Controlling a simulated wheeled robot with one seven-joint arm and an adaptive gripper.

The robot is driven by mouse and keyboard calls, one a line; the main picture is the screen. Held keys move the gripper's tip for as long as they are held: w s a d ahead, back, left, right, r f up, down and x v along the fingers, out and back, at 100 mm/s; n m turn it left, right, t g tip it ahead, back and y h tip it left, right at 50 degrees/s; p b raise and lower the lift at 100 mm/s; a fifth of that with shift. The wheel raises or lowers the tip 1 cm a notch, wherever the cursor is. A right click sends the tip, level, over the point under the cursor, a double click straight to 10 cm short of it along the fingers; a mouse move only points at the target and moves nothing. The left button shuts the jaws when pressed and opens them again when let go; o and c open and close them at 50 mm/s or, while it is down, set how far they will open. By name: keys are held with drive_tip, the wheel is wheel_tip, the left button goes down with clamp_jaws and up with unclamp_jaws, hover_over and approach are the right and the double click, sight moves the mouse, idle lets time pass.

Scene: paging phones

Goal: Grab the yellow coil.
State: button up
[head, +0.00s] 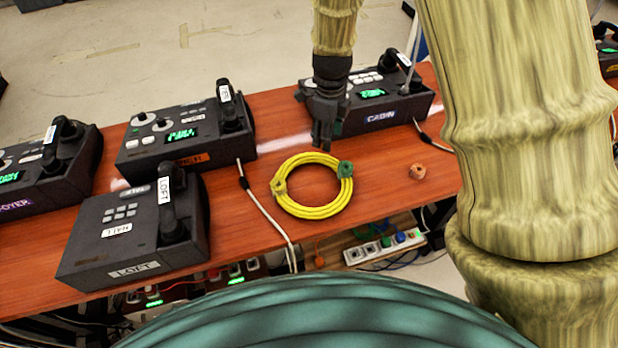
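The yellow coil (312,211) lies flat on the wooden table, a ring of cable with a yellowish end piece at its left and a green end piece at its upper right. My gripper (322,143) points down just behind the coil's far edge, and seems to be above the table with nothing in it. Its dark fingers look close together, but the angle does not show whether they are open or shut.
The "CABIN" phone (395,108) stands right behind my gripper. The "LOFT" phone (133,236) and another phone (180,143) stand to the left. A white cord (265,213) runs left of the coil. A small brown ring (417,171) lies to the right on the table (385,180).

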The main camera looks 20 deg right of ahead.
hover_over(327, 157)
drive_tip(key=a, duration=0.1)
wheel_tip(327, 157, down, 5)
drive_tip(key=shift+r+p, duration=0.2)
drive_tip(key=shift+p, duration=0.2)
drive_tip(key=shift+s+d+f+p, duration=0.1)
drive_tip(key=shift+d+f+p, duration=0.15)
drive_tip(key=shift+f, duration=0.45)
drive_tip(key=shift+w+d+f+p, duration=0.1)
drive_tip(key=shift+f+p, duration=0.1)
drive_tip(key=shift+f, duration=0.45)
drive_tip(key=shift+s+d+f+p, duration=0.1)
drive_tip(key=shift+d+f+p, duration=0.15)
drive_tip(key=shift+f, duration=1.3)
drive_tip(key=shift+a, duration=0.1)
clamp_jaws()
